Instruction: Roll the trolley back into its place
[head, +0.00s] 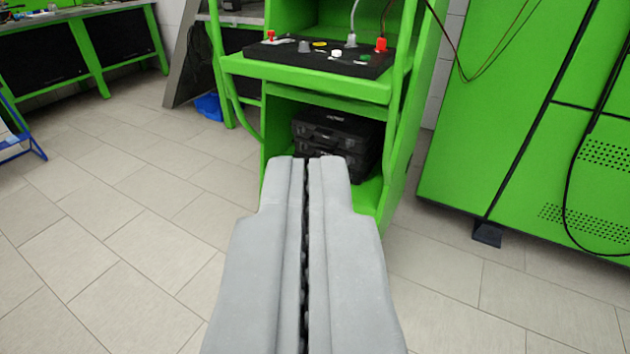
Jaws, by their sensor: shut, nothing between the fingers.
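A green trolley (325,90) stands ahead of me in the upper middle of the head view. It has a pull-out shelf with a black tray (300,55) that holds several small parts and connectors. Stacked black cases (338,140) sit in its lower bay. My gripper (308,160) is shut and empty, its grey fingers pointing at the lower bay. The fingers hide part of the trolley's base, and I cannot tell whether they touch it. The trolley's wheels are not visible.
A large green cabinet (545,120) with a black cable stands at right, with a floor gap between it and the trolley. Green workbenches (85,55) line the back left. A blue object (208,106) lies on the floor beside the trolley. The tiled floor (110,220) at left is clear.

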